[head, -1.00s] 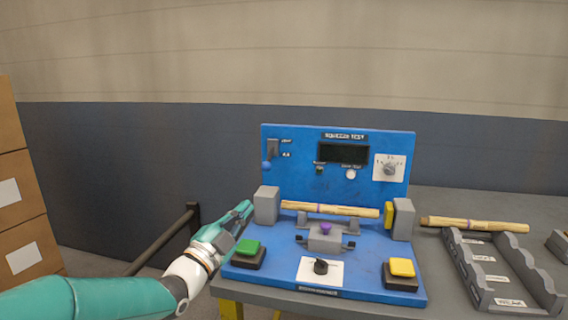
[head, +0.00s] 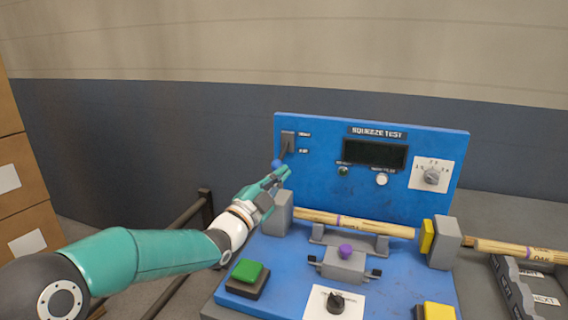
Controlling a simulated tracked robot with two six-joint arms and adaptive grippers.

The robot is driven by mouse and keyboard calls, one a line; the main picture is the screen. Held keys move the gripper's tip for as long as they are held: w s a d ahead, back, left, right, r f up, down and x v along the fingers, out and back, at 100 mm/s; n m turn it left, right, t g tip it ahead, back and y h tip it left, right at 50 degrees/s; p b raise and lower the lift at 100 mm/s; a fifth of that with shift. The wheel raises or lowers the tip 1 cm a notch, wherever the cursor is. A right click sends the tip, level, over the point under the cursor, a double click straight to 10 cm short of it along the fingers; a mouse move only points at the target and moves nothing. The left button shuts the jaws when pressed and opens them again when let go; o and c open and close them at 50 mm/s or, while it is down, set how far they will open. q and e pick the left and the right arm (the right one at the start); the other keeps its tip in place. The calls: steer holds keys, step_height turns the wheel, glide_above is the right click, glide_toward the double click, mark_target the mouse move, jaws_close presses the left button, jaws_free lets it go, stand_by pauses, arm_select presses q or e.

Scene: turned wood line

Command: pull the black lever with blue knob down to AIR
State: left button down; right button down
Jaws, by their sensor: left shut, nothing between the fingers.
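The black lever (head: 284,150) is on the upper left of the blue upright panel (head: 320,185) of the squeeze test machine. Its blue knob (head: 276,163) hangs at the lower end, pointing down and toward me. Two small labels sit to the right of the lever, too small to read for sure. My left gripper (head: 282,175) is shut and empty, with its fingertips just below and right of the blue knob in the picture. I cannot tell whether they touch it. My right gripper is not in view.
A grey block (head: 277,214) stands just below my left gripper. A wooden spindle (head: 350,223) lies across the machine's supports. A green button (head: 247,271), a purple knob (head: 345,251) and a black dial (head: 336,301) are on the base. A grey rack (head: 520,295) stands right.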

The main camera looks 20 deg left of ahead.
mark_target(277, 163)
arm_select(q)
steer(key=w, duration=0.2)
steer(key=w+p, duration=0.1)
steer(key=w, duration=0.1)
steer(key=w+p, duration=0.1)
steer(key=w, duration=0.1)
steer(key=shift+a, duration=0.25)
steer(key=shift+a+f, duration=0.35)
steer(key=shift+a, duration=0.05)
steer(key=shift+a, duration=0.1)
